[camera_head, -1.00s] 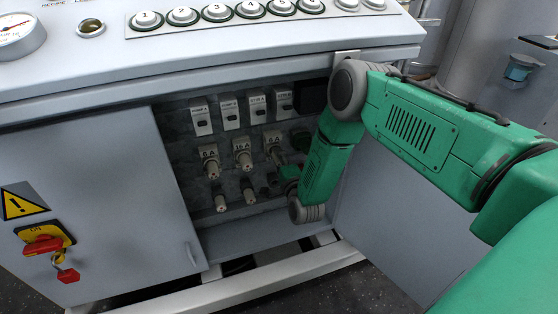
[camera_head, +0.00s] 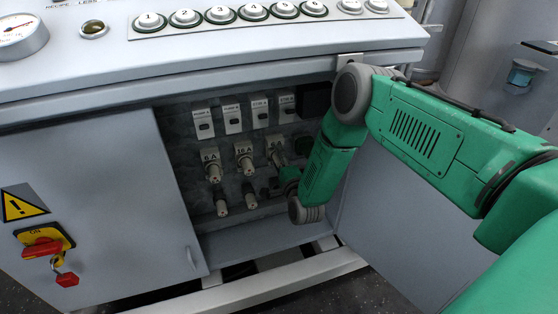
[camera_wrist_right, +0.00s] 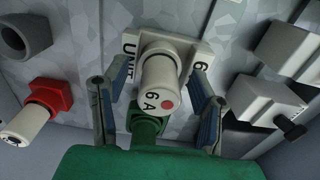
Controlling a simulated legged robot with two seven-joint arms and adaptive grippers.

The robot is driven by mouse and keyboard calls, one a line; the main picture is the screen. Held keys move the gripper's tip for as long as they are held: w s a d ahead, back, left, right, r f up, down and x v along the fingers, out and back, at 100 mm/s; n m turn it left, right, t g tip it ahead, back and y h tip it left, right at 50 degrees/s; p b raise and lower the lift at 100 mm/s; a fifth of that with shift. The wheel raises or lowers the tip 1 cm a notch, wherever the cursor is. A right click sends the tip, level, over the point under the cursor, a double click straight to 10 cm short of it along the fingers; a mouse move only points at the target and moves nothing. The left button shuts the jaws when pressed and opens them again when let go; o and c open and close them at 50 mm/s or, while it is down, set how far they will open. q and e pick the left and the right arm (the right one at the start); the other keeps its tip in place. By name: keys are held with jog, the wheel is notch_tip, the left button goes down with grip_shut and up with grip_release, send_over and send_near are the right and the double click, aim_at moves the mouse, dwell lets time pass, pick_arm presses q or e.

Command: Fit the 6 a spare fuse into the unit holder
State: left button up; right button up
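A white 6 A fuse (camera_wrist_right: 160,88) with a red dot on its end stands in the unit holder (camera_wrist_right: 199,48), a pale plate marked UNIT and 6, in the right wrist view. My right gripper (camera_wrist_right: 158,95) has its fingers spread on both sides of the fuse, with gaps visible between fingers and fuse. How deep the fuse sits cannot be told. In the head view the unit holder (camera_head: 275,143) is the right one of the upper fuse row, and my right gripper (camera_head: 287,181) is dark and partly hidden by its arm. My left gripper is not in view.
Holders marked 6 A (camera_head: 211,160) and 16 A (camera_head: 243,155) stand left of it, with fuses (camera_head: 222,207) below. White switches (camera_head: 232,120) sit above. A red-based fuse (camera_wrist_right: 45,105) and a grey socket (camera_wrist_right: 25,30) are nearby. The cabinet door (camera_head: 120,190) flanks the opening.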

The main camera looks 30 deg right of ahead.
jog(key=shift+s+a, duration=0.1)
jog(key=shift+s, duration=0.2)
jog(key=v, duration=1.1)
jog(key=shift+s+a, duration=0.1)
jog(key=shift+s, duration=0.05)
jog(key=shift+s+f, duration=0.1)
